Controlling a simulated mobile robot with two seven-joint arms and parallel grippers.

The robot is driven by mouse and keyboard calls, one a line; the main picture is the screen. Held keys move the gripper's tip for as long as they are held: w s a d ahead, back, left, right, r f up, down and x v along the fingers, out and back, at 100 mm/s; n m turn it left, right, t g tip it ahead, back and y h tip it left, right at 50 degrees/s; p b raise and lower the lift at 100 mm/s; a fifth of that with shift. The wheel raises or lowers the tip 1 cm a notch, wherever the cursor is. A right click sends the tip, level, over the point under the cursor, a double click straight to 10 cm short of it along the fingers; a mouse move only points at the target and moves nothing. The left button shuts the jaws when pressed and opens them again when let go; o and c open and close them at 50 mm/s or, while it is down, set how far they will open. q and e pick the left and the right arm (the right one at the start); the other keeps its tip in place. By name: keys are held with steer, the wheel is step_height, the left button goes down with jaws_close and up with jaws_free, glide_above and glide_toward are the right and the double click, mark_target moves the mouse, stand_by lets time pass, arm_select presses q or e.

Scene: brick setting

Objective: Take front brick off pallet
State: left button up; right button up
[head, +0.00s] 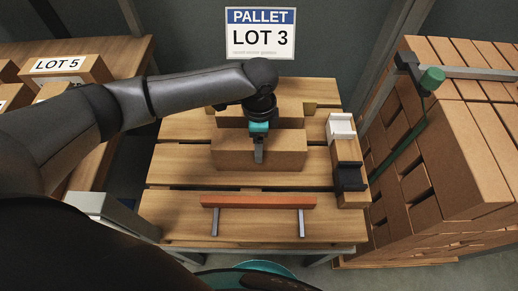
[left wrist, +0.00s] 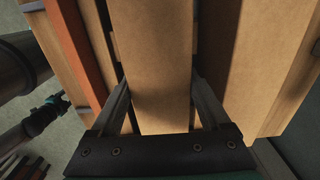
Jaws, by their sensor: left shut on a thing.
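The front brick (head: 225,155) is a plain brown block on the slatted wooden pallet (head: 180,205), lying lengthwise from left to right. My left gripper (head: 259,155) reaches down over its middle, with one finger showing on the near face. In the left wrist view the fingers (left wrist: 160,95) stand on either side of the brick (left wrist: 150,50), shut on it. Whether its underside touches the planks is hidden. Another brick (head: 289,112) lies just behind, partly covered by my gripper. My right gripper is not in view.
An orange bar (head: 258,201) on two metal strips lies in front of the brick. A wooden block with white and dark holders (head: 345,150) stands at right. A brick stack (head: 470,160) is far right; LOT 5 boxes (head: 90,68) are left. A PALLET LOT 3 sign (head: 260,33) hangs behind.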

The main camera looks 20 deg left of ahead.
arm_select(q)
jaws_close()
steer(key=shift+w+r, duration=0.1)
steer(key=shift+r, duration=0.05)
steer(key=shift+r, duration=0.1)
